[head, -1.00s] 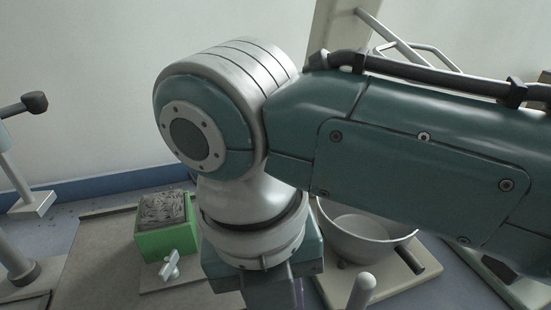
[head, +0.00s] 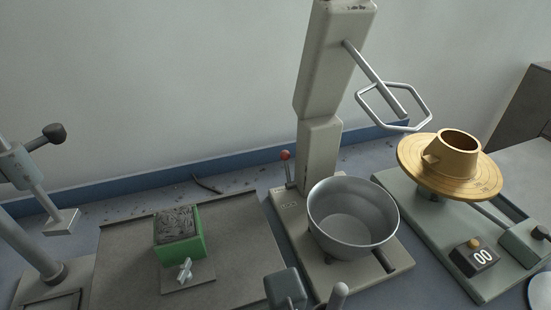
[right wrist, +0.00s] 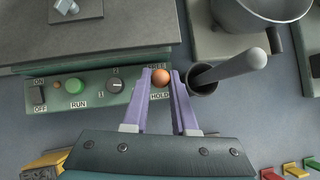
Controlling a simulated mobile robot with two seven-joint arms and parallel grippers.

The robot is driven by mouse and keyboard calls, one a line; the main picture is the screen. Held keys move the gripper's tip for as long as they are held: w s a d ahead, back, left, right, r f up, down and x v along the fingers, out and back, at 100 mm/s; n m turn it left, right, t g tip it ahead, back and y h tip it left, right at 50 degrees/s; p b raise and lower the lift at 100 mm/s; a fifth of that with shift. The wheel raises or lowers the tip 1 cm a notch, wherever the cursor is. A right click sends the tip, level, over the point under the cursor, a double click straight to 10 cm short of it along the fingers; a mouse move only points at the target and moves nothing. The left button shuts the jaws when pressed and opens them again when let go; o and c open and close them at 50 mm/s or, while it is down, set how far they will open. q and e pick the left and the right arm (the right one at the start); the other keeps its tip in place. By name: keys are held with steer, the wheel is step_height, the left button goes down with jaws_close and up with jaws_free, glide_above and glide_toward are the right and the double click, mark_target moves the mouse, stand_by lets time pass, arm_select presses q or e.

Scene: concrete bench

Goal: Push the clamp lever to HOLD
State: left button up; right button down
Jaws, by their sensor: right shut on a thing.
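The clamp lever shows in the right wrist view as an orange-brown ball knob (right wrist: 161,77) on the right end of the green control panel (right wrist: 97,97). The knob lies between the FREE label above it and the HOLD label below it, close to FREE. My right gripper (right wrist: 161,79) has its two pale purple fingers shut on the knob, one on each side. The knob hides the lever's shaft. My left gripper is in neither current view.
In the right wrist view, a grey pestle (right wrist: 230,66) stands in a dark cup just right of the fingers. Left on the panel are a green RUN button (right wrist: 75,86) and a dial (right wrist: 115,87). The head view shows a steel bowl (head: 352,219) and a green-sided box (head: 180,238).

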steer(key=shift+s+d+f+t+b, duration=0.1)
steer(key=shift+s+f+t+b, duration=0.15)
steer(key=shift+t, duration=0.2)
steer(key=shift+s+f+t+b, duration=0.1)
steer(key=shift+s+t, duration=0.2)
steer(key=shift+t, duration=0.15)
steer(key=shift+s+d+f+t+y+b, duration=0.15)
steer(key=shift+s+f+t+y+b, duration=0.2)
steer(key=shift+t+b, duration=0.4)
steer(key=shift+s+d+f+t+y+b, duration=0.15)
steer(key=shift+s+t+y+b, duration=0.25)
steer(key=shift+t+b, duration=0.8)
steer(key=shift+m+t+b, duration=0.3)
steer(key=shift+t+b, duration=0.05)
steer(key=c, duration=1)
jaws_free()
steer(key=shift+s, duration=0.1)
